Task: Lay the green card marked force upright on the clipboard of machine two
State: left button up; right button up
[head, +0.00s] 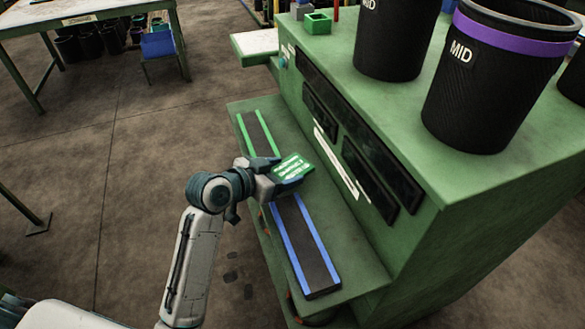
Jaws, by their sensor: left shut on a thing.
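My left gripper (281,175) is shut on a small green card (294,166) with white print. The card is tilted, and its words are too small to read. The gripper holds it in front of the green machine (480,185), over the ledge between the green-edged and blue-edged strips. A pale flat panel (256,42) sticks out at the machine's far left end; I cannot tell whether it is the clipboard. My right gripper is not in view.
A green-edged dark strip (258,130) and a blue-edged one (304,246) lie on the ledge. A table (90,12) and blue bin (158,44) are back left. Open floor lies left.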

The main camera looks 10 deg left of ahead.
aim_at(295, 162)
pick_arm(q)
jog(key=w, duration=0.2)
jog(key=w+d, duration=0.1)
jog(key=shift+w+d+f, duration=0.2)
jog(key=shift+w, duration=0.15)
jog(key=shift+f+p, duration=0.6)
jog(key=shift+f, duration=1.2)
jog(key=shift+f, duration=0.1)
jog(key=o, duration=1)
